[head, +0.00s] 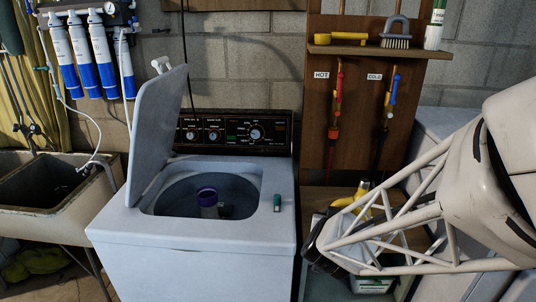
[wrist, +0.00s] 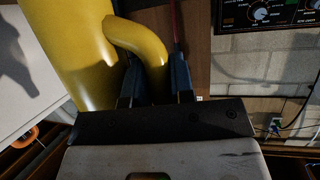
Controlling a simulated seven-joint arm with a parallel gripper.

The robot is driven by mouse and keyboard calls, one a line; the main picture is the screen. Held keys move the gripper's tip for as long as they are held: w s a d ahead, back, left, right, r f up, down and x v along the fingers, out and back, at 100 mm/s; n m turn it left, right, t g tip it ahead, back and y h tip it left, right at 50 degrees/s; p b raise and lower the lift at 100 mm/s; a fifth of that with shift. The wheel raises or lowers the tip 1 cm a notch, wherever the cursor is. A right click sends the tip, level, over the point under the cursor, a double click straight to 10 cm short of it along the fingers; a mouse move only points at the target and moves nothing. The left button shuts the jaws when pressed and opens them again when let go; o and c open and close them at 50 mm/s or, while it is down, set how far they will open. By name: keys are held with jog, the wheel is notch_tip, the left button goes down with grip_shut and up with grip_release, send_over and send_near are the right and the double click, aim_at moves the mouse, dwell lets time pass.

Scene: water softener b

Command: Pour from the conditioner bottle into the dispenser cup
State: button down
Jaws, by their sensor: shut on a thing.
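The yellow conditioner bottle (head: 362,197) is to the right of the washing machine in the head view, partly hidden behind my arm. In the wrist view the bottle (wrist: 77,45) fills the upper left. Its curved handle (wrist: 143,40) passes between the fingers of my gripper (wrist: 156,80), which is shut on it. I cannot tell whether the bottle touches the surface under it.
The washer (head: 195,250) has its lid (head: 157,130) raised at the tub's left. A small teal object (head: 277,203) lies on its right top edge. A shelf (head: 380,51) with a brush (head: 396,34) is above red and blue taps. A sink (head: 50,195) stands left.

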jog(key=w+a+r+n+g+y, duration=0.15)
jog(key=w+a+n+y, duration=0.45)
jog(key=a, duration=0.6)
jog(key=w+a+r+n+g+y, duration=0.1)
jog(key=w+a+r+n+y, duration=0.25)
jog(key=w+a, duration=0.6)
jog(key=s+a+f+n+g+y, duration=0.1)
jog(key=a+f+n+g+y, duration=0.2)
jog(key=a, duration=1)
jog(key=s+a+f+n+g+y, duration=0.1)
jog(key=a+f+n+g+y, duration=0.2)
jog(key=a, duration=1.1)
jog(key=shift+f+n+g, duration=0.45)
jog(key=shift+n+g, duration=0.4)
jog(key=shift+n, duration=0.2)
jog(key=shift+y, duration=0.25)
